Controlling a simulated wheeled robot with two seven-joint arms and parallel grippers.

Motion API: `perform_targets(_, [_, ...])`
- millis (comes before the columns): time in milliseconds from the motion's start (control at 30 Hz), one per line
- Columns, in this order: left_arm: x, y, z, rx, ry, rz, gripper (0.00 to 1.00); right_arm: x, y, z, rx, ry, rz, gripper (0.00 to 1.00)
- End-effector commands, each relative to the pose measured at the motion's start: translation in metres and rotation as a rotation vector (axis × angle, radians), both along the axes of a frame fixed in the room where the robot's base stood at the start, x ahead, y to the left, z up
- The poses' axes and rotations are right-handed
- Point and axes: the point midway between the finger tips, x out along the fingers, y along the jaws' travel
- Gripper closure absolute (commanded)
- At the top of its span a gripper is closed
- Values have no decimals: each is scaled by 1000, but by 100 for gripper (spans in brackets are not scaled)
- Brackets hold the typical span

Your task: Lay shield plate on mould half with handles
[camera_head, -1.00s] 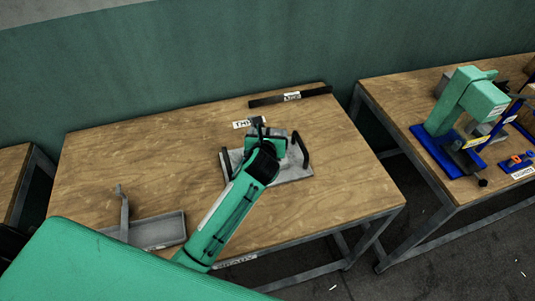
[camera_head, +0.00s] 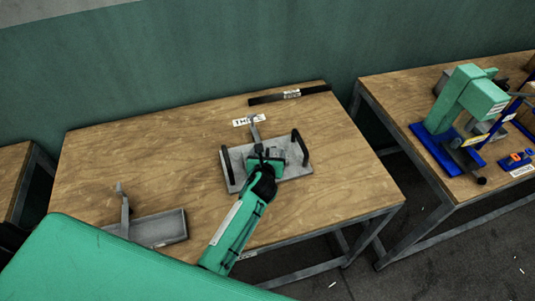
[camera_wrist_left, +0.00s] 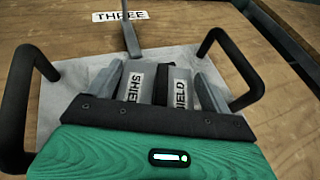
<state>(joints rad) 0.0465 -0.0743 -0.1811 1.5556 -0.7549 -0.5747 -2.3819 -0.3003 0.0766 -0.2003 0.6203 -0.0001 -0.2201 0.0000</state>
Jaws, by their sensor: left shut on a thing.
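The mould half with handles (camera_head: 290,169) is a grey block on the middle table, with a black handle standing at each side. In the left wrist view its grey top (camera_wrist_left: 65,80) shows between the handles. My left gripper (camera_head: 262,155) is over the middle of it, between the handles. It is shut on the shield plate (camera_wrist_left: 135,86), a grey piece whose "SHIELD" label shows split between the fingers, around a dark strip. The gripper body hides the near part of the plate; I cannot tell whether it touches the mould all round. My right gripper is out of view.
A thin grey stem (camera_head: 254,129) slopes up behind the gripper, near the "THREE" label (camera_head: 249,120). A grey tray (camera_head: 160,229) with an upright bar is at the table's front left. A black bar (camera_head: 289,95) lies along the back. A green press (camera_head: 465,98) stands on the right table.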

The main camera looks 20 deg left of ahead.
Motion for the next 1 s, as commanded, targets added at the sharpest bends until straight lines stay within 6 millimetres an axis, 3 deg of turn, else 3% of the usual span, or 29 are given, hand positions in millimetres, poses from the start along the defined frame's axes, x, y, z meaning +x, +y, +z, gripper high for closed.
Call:
perform_targets(67, [0,0,-1,1,-2,0,57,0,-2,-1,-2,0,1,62])
perform_targets(100, [0,0,-3,1,0,0,15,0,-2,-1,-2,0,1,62])
perform_targets(200, [0,0,-2,0,0,0,0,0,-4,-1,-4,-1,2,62])
perform_targets(567, [-5,-1,2,1,-1,0,0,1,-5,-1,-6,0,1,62])
perform_targets(1000, [-75,-15,30,1,0,0,0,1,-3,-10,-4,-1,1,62])
